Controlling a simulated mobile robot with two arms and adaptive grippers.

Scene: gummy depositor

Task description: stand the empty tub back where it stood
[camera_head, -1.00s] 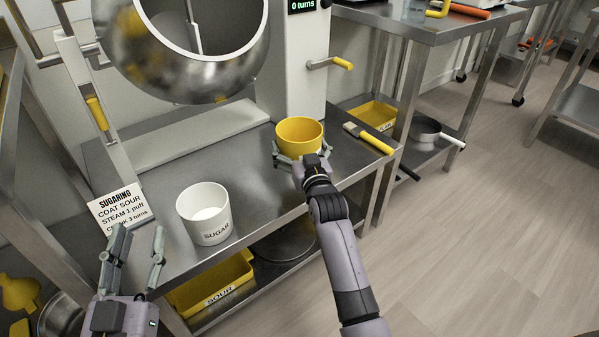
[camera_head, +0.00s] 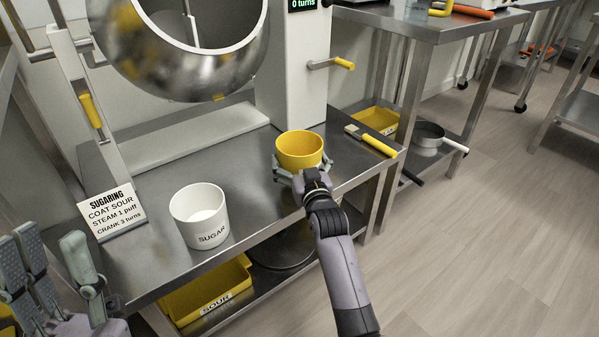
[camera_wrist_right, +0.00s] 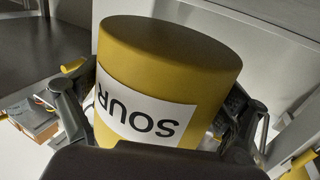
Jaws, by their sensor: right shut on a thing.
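The yellow tub (camera_head: 299,146) is at the right part of the steel table, upright in the head view; whether its base touches the table I cannot tell. Its inside shows yellow and looks empty. My right gripper (camera_head: 300,172) is shut around the tub from the front. In the right wrist view the tub (camera_wrist_right: 165,60) shows a white SOUR label, upside down, between the fingers (camera_wrist_right: 160,120). My left gripper (camera_head: 50,280) is at the lower left, its fingers spread apart with nothing seen between them.
A white SUGAR tub (camera_head: 200,222) stands left on the table (camera_head: 245,190), near a SUGARING card (camera_head: 111,212). A yellow-handled brush (camera_head: 374,142) lies to the right. A yellow SOUR bin (camera_head: 205,297) is on the shelf below. A metal drum (camera_head: 190,75) hangs above.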

